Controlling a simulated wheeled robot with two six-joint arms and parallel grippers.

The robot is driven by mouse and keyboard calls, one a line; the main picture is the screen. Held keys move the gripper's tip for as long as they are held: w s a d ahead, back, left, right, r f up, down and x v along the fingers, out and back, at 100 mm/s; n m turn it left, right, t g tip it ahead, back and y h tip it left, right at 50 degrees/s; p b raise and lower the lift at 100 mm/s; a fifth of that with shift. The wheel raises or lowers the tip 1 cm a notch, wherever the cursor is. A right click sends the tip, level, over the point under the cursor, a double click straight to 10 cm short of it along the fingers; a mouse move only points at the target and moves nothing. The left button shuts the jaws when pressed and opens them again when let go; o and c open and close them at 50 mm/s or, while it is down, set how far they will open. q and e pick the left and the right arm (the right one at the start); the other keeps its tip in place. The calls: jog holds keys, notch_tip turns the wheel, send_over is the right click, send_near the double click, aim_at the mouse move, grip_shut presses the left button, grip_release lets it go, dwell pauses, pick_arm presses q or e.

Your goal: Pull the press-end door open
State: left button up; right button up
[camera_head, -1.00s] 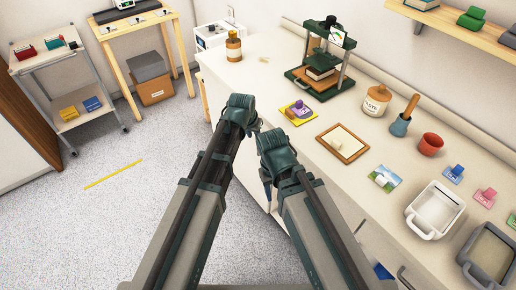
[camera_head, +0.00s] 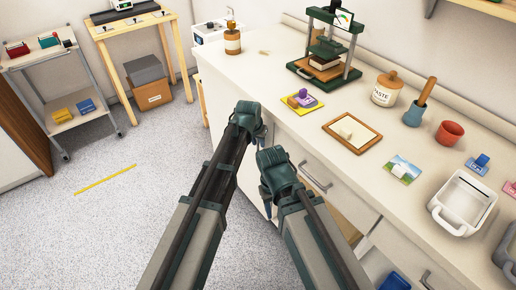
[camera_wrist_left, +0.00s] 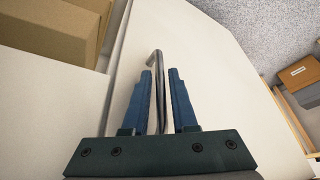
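My left gripper (camera_head: 262,142) hangs beside the counter's front near the press end. In the left wrist view it (camera_wrist_left: 161,74) is open, its two blue fingers on either side of a bent metal bar handle (camera_wrist_left: 157,58), with gaps showing. The handle stands on a plain pale panel (camera_wrist_left: 215,65), which looks like the cabinet door. The green press (camera_head: 328,46) stands on the counter above.
A drawer handle (camera_head: 316,180) juts from the front. The left wrist view shows a tan box (camera_wrist_left: 45,45) in an open compartment. Floor (camera_head: 110,225) at left is clear.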

pick_arm(q)
jog(key=shift+f, duration=0.1)
grip_shut()
dwell(1.4)
